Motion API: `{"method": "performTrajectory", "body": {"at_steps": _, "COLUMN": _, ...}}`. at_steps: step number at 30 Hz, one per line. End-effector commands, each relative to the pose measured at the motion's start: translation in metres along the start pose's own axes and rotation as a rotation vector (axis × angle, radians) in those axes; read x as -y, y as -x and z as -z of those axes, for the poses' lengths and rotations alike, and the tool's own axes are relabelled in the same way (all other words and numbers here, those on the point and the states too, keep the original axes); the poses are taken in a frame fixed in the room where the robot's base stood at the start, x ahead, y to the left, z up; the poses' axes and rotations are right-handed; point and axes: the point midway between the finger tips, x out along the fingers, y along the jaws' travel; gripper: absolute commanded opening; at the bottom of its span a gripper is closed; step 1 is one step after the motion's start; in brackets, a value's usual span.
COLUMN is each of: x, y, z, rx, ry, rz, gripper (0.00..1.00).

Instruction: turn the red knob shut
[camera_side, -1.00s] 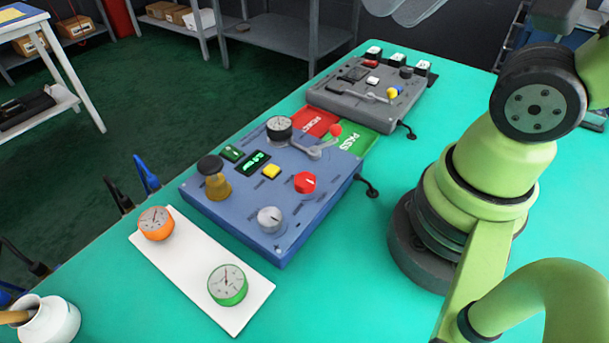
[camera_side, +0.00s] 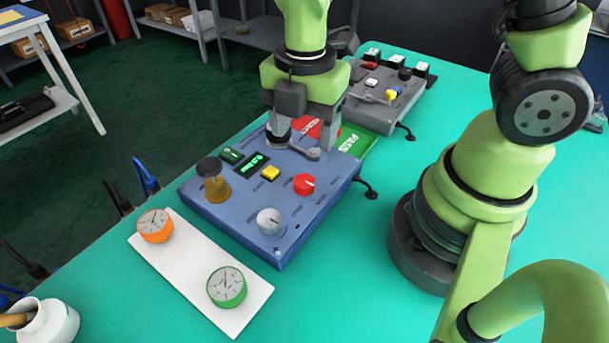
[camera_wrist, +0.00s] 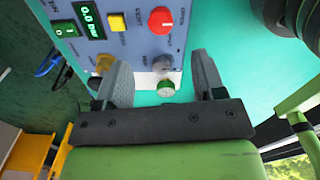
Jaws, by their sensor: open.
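The red knob (camera_side: 304,184) with a white pointer mark sits on the right part of the blue panel box (camera_side: 240,203). In the wrist view the red knob (camera_wrist: 160,20) shows near the top edge, ahead of the fingers. My gripper (camera_side: 303,142) points down over the back of the box, behind the knob and apart from it. In the wrist view its fingers (camera_wrist: 162,75) stand wide apart with nothing held.
A yellow button (camera_side: 270,173), a silver knob (camera_side: 270,220), a brass valve with black top (camera_side: 214,181) and a green display (camera_side: 254,163) surround the knob. A white tray (camera_side: 190,262) with two gauges lies in front. A grey panel box (camera_side: 375,112) stands behind.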

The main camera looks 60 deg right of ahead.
Motion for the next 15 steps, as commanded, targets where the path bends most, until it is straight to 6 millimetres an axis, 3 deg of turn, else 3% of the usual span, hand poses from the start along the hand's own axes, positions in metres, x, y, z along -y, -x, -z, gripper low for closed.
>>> {"method": "performTrajectory", "body": {"at_steps": 5, "x": 0.001, "y": -0.015, "z": 0.001, "rx": 0.003, "ry": 0.034, "rz": 0.013, "gripper": 0.63}}
{"method": "performTrajectory", "body": {"at_steps": 15, "x": 0.002, "y": -0.070, "z": 0.000, "rx": 0.003, "ry": 0.028, "rz": 0.014, "gripper": 0.63}}
